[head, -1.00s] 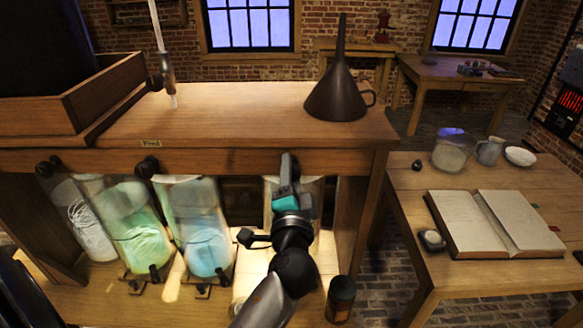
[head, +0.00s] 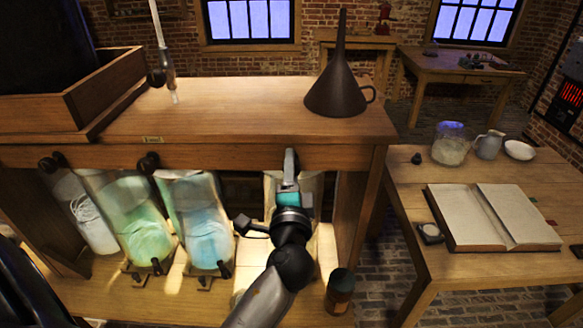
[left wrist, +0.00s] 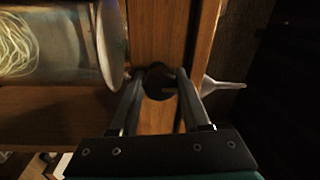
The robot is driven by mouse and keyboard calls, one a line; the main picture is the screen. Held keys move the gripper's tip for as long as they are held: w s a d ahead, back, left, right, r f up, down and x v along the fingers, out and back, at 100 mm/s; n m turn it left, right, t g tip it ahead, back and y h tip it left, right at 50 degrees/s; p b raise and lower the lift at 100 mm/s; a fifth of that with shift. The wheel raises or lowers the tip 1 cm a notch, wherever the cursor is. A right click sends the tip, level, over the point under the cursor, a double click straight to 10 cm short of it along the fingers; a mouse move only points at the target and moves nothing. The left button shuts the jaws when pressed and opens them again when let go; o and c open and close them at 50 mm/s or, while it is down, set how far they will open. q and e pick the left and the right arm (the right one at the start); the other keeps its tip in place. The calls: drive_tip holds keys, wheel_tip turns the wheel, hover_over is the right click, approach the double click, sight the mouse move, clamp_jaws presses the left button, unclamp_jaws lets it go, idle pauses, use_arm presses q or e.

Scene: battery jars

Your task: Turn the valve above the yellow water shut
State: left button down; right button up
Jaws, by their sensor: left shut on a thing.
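My left gripper (head: 289,158) is at the front edge of the bench, in front of a pale jar (head: 312,185) that my arm mostly hides. In the left wrist view my gripper (left wrist: 160,88) is shut on a dark round valve knob (left wrist: 158,78), with one finger on each side. A jar with a yellowish coil in it (left wrist: 35,45) lies to the left of the knob there. The water's colour in the jar behind my arm is hard to tell. My right gripper is not in view.
A dark funnel (head: 337,95) stands on the bench top (head: 230,105). A dark canister (head: 340,290) stands on the lower shelf, right of my arm. The right table (head: 400,180) holds an open book (head: 490,215), a jar and a jug.

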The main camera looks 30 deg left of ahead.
use_arm(q)
drive_tip(key=shift+c, duration=1.9)
unclamp_jaws()
drive_tip(key=shift+r, duration=0.15)
